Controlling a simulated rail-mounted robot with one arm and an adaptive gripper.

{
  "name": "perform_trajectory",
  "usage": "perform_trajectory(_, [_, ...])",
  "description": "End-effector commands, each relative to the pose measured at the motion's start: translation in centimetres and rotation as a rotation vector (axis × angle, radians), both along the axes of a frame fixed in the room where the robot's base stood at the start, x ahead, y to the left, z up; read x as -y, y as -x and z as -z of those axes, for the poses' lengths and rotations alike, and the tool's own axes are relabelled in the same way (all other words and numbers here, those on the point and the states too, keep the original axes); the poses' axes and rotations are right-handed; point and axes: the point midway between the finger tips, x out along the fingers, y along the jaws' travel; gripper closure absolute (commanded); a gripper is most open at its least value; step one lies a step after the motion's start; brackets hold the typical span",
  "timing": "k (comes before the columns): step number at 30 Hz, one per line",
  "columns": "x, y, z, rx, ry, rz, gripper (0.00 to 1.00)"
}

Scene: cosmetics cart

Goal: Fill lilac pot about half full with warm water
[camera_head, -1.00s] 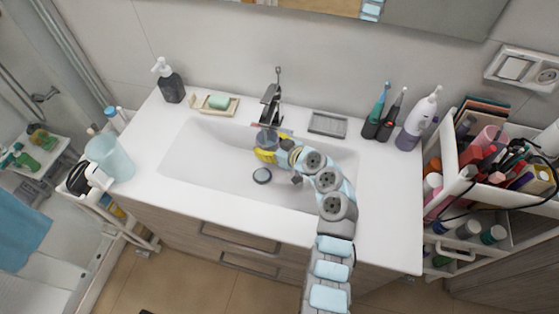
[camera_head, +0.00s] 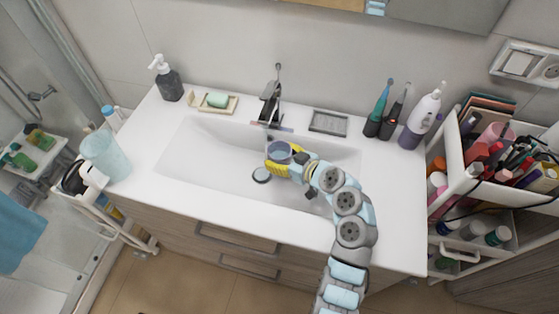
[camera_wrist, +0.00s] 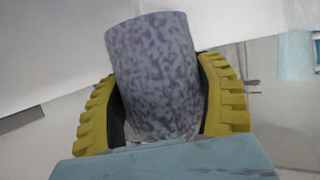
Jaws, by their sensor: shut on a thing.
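The lilac pot (camera_head: 279,153) is held upright or nearly so above the sink basin. Its mottled lilac and grey-blue side fills the middle of the wrist view (camera_wrist: 153,75). My gripper (camera_head: 278,160) is shut on it, with the yellow ridged fingers on both sides of the pot in the wrist view (camera_wrist: 158,110). The pot's open top shows bluish inside in the head view; I cannot tell the water level. The dark faucet (camera_head: 270,97) stands behind the pot, and the pot is in front of the spout. The white sink (camera_head: 205,165) lies below.
A soap dish (camera_head: 232,104) with green soap and a dark dispenser (camera_head: 168,80) stand left of the faucet. A grey tray (camera_head: 328,122), toothbrushes (camera_head: 377,110) and a purple-white bottle (camera_head: 420,118) stand to the right. A full cosmetics cart (camera_head: 450,185) is at far right. The left basin is clear.

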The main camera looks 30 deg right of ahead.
Motion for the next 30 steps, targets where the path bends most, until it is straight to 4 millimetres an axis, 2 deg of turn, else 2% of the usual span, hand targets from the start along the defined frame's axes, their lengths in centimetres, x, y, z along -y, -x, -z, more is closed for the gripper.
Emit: perform_trajectory(30, [-1.7,3.5,-4.9,0.003,0.001,-0.001,0.69])
